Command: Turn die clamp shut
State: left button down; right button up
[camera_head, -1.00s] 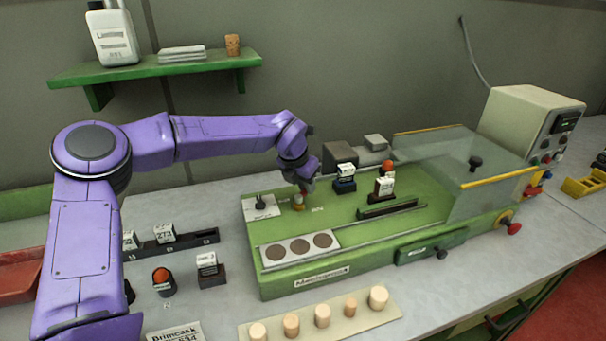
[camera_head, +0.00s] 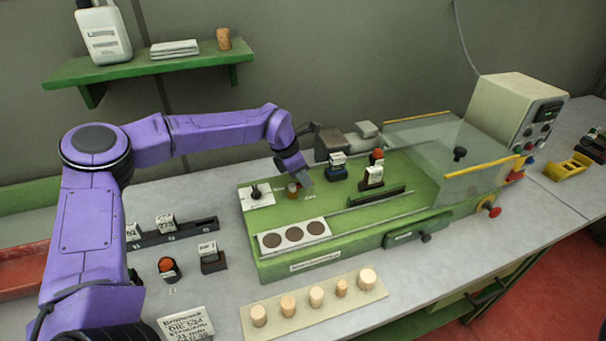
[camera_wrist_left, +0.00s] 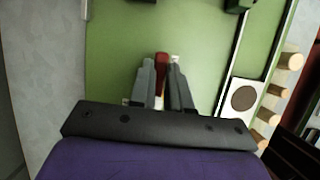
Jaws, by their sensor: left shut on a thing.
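The left gripper (camera_head: 304,180) is low over the left part of the green machine bed (camera_head: 345,228), its purple arm reaching in from the left. In the left wrist view, the gripper (camera_wrist_left: 163,80) is shut on a narrow red handle (camera_wrist_left: 161,68), which I take to be the die clamp's. The fingers hide much of it, so how far the clamp is turned cannot be told. The right gripper is not in view.
A white plate with a black knob (camera_head: 256,192) lies left of the gripper. Labelled blocks (camera_head: 337,165) stand to the right, near a clear guard (camera_head: 445,165). Cork stoppers (camera_head: 315,296) line a board in front.

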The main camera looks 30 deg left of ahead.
aim_at(290, 186)
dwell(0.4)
pick_arm(q)
jog(key=c, duration=1.1)
grip_release()
jog(key=shift+a+r, duration=0.15)
jog(key=shift+r, duration=0.25)
jog(key=b+v, duration=0.2)
jog(key=v, duration=0.7)
jog(key=shift+s+r, duration=0.25)
jog(key=shift+r, duration=0.1)
